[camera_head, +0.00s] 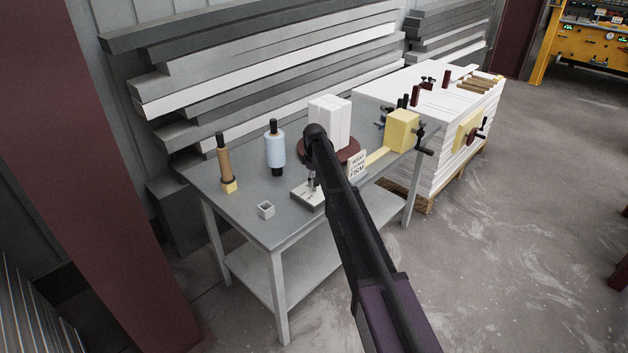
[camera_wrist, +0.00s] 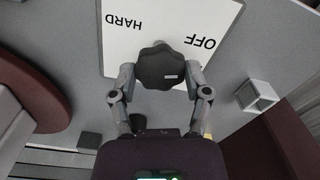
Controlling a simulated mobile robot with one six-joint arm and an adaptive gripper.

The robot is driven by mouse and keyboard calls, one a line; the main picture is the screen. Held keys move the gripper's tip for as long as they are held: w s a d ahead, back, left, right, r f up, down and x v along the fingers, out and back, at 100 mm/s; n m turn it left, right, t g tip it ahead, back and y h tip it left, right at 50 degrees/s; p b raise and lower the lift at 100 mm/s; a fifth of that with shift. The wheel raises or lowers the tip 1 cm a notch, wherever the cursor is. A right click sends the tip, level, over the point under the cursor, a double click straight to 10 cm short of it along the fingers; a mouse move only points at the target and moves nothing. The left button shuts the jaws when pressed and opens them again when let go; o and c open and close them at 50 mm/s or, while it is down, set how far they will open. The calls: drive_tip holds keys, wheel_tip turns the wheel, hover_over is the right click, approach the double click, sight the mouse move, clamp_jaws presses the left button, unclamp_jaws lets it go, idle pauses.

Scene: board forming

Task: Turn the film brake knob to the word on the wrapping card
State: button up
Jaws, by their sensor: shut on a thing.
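The film brake knob (camera_wrist: 163,62) is a dark lobed knob on a white dial plate (camera_wrist: 190,22). In the wrist view my gripper (camera_wrist: 162,80) has a finger on each side of it and is shut on it. HARD reads upside down at upper left and OFF tilted at right; other words are hidden. A small pale mark shows on the knob's lower part. In the head view my gripper (camera_head: 312,182) is over the dial plate (camera_head: 301,197) at the table's front edge, and my arm hides part of it. The wrapping card (camera_head: 357,164) stands right of my arm; its bottom word looks like FIRM.
The grey table (camera_head: 235,205) also holds a blue film roll (camera_head: 275,152), a brown roll (camera_head: 224,162) and a small open box (camera_head: 266,210). A white block (camera_head: 330,122) sits on a dark red turntable (camera_head: 348,147) behind my gripper. A yellow block (camera_head: 402,131) is at right.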

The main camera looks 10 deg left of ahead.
drive_tip(key=m, duration=1.2)
drive_tip(key=shift+m, duration=0.4)
drive_tip(key=m, duration=1.3)
drive_tip(key=o, duration=1.1)
drive_tip(key=shift+o, duration=0.2)
drive_tip(key=shift+n, duration=0.4)
